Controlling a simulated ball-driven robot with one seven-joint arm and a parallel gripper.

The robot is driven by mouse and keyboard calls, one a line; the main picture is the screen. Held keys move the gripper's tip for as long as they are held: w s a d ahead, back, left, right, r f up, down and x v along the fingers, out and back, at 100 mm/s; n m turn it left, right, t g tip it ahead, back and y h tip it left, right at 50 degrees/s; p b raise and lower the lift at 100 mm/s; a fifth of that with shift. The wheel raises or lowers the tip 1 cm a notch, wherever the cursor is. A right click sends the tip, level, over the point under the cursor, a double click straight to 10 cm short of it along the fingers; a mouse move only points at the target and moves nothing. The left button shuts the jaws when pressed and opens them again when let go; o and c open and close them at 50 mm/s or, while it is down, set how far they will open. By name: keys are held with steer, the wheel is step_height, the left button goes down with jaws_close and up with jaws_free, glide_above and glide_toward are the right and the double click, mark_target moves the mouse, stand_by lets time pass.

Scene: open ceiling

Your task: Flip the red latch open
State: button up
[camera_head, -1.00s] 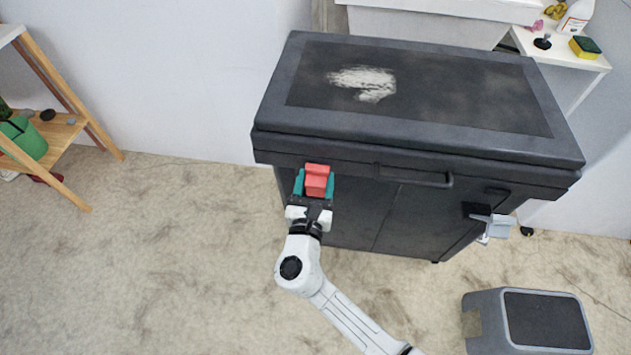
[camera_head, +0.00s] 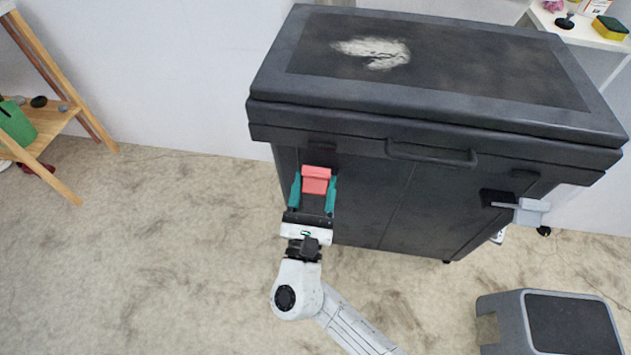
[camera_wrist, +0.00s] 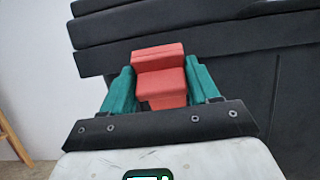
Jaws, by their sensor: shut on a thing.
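The red latch (camera_head: 316,179) is on the front of the dark grey cabinet (camera_head: 430,205), near its left end and below the lid. My gripper (camera_head: 315,188) has its teal fingers on either side of the latch and is shut on it. The wrist view shows the red latch (camera_wrist: 160,76) between the two teal fingertips of my gripper (camera_wrist: 162,85). The latch's upper block sticks out towards me, and its lower part drops behind the gripper's dark front plate.
A bar handle (camera_head: 430,154) is on the lid's front edge. A grey step stool (camera_head: 550,320) stands at lower right. A wooden shelf (camera_head: 45,120) stands at left.

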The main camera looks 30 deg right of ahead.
steer(key=shift+s+a+f, duration=0.15)
steer(key=shift+s+f, duration=0.05)
steer(key=shift+f, duration=0.1)
steer(key=o, duration=1.4)
steer(key=shift+r, duration=0.1)
steer(key=v, duration=1.1)
steer(key=shift+p, duration=0.4)
steer(key=shift+r, duration=0.1)
